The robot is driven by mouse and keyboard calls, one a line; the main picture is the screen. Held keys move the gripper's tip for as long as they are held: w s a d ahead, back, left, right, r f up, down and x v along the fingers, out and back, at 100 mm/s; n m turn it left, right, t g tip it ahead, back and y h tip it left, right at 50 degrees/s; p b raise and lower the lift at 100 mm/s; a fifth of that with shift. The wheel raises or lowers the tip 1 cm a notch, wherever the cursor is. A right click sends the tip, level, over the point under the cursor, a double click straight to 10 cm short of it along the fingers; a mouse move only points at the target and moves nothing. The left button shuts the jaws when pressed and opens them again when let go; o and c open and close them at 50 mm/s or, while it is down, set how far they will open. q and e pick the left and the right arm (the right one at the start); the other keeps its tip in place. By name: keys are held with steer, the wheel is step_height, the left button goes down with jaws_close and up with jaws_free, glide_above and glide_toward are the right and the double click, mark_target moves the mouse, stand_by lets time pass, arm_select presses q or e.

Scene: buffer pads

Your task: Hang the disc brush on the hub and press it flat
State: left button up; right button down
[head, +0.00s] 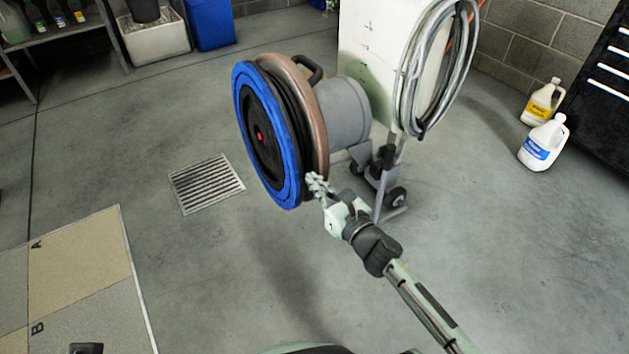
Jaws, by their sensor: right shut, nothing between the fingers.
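The disc brush (280,183), a blue ring around a black plate, stands upright on its edge plane against the tilted-back floor machine's brown round housing (318,128). A small red spot (260,137) shows at its centre. The hub behind it is hidden, so I cannot tell how flat the disc sits. My right gripper (313,183) is shut and empty. It is beside the lower right rim of the housing, close to the disc's lower edge; I cannot tell whether it touches. My left gripper does not show.
A floor drain (207,184) and a board marked A and B (85,262) lie left. A small dark thing (87,348) is cut off by the bottom edge. Two jugs (544,143) stand right. Floor between is clear.

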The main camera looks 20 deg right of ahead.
steer(key=c, duration=1.8)
jaws_free()
